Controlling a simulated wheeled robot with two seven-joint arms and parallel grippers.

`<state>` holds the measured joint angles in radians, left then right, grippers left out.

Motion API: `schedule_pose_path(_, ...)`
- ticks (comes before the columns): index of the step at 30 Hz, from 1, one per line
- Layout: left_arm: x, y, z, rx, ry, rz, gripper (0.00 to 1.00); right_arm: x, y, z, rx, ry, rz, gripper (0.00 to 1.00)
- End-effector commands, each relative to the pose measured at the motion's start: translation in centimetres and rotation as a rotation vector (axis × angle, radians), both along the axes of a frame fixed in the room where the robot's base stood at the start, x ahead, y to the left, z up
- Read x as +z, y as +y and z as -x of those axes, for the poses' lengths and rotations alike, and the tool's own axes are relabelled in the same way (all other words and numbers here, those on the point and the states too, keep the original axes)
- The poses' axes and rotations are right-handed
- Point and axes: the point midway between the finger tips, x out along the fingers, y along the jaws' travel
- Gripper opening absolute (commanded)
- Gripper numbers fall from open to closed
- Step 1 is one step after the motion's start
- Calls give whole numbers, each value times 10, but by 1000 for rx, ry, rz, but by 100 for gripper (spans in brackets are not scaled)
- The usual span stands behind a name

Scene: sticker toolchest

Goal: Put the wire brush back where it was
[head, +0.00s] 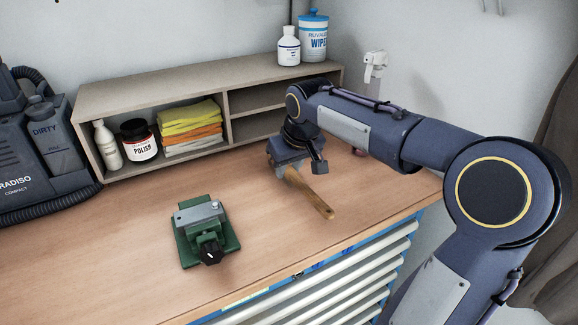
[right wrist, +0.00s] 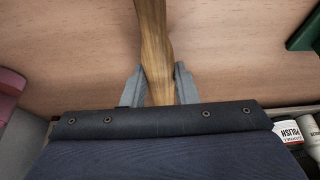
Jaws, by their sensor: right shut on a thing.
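The wire brush shows as a wooden handle (head: 318,204) in the head view, pointing toward the front right edge of the worktop. My right gripper (head: 284,172) is shut on it near the back of the worktop, in front of the shelf's right part. In the right wrist view the wooden handle (right wrist: 153,40) runs between the two grey fingers of the gripper (right wrist: 160,82). The bristle end is hidden by the gripper. I cannot tell whether the brush touches the worktop. My left gripper is not in view.
A grey shelf (head: 226,118) at the back holds a white bottle (head: 107,146), a polish jar (head: 138,140) and folded cloths (head: 191,128). A dark machine (head: 40,150) is at far left. The front left worktop is clear.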

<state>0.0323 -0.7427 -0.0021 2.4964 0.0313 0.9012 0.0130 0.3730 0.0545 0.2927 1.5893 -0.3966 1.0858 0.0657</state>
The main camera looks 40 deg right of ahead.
Motion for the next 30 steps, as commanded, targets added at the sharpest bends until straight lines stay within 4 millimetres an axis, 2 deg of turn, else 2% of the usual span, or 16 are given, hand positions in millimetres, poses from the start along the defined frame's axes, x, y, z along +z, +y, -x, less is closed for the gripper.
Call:
schedule_pose_path(22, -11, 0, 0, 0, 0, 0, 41, -14, 0, 0, 1, -1, 0, 2)
schedule_pose_path(23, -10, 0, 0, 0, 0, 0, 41, -13, 0, 0, 0, -1, 0, 30)
schedule_pose_path(28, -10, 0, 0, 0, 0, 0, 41, -13, 0, 0, 0, -1, 0, 52)
schedule_pose_path(30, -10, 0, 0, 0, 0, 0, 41, -13, 0, 0, 0, -1, 0, 52)
